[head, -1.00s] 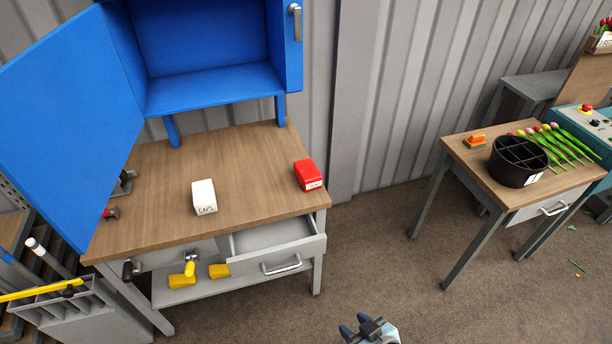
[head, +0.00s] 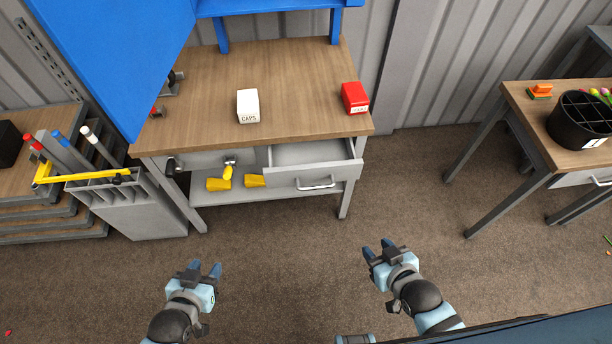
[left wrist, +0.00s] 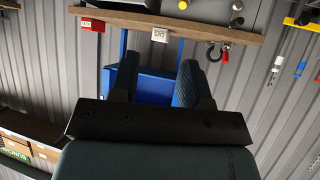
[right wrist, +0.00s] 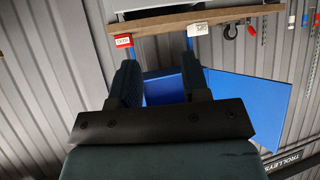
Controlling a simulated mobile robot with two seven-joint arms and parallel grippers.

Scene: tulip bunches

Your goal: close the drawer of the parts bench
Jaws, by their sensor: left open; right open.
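The parts bench (head: 205,97) has a wooden top and grey legs. Its grey drawer (head: 340,174) at the right is pulled out, with the front and its silver handle (head: 315,187) facing me; the part of the inside that shows looks empty. My left gripper (head: 205,268) is open and empty, above the floor in front of the bench. My right gripper (head: 378,248) is open and empty, in front of the drawer and to its right, apart from it. In the wrist views, the left fingers (left wrist: 157,85) and right fingers (right wrist: 158,82) stand apart with nothing between them.
A white box (head: 248,106) and a red box (head: 355,98) stand on the bench top. A blue cabinet door (head: 115,60) hangs open at the left. Yellow pieces (head: 219,184) lie on the lower shelf. A second table (head: 525,105) stands right. The floor between is clear.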

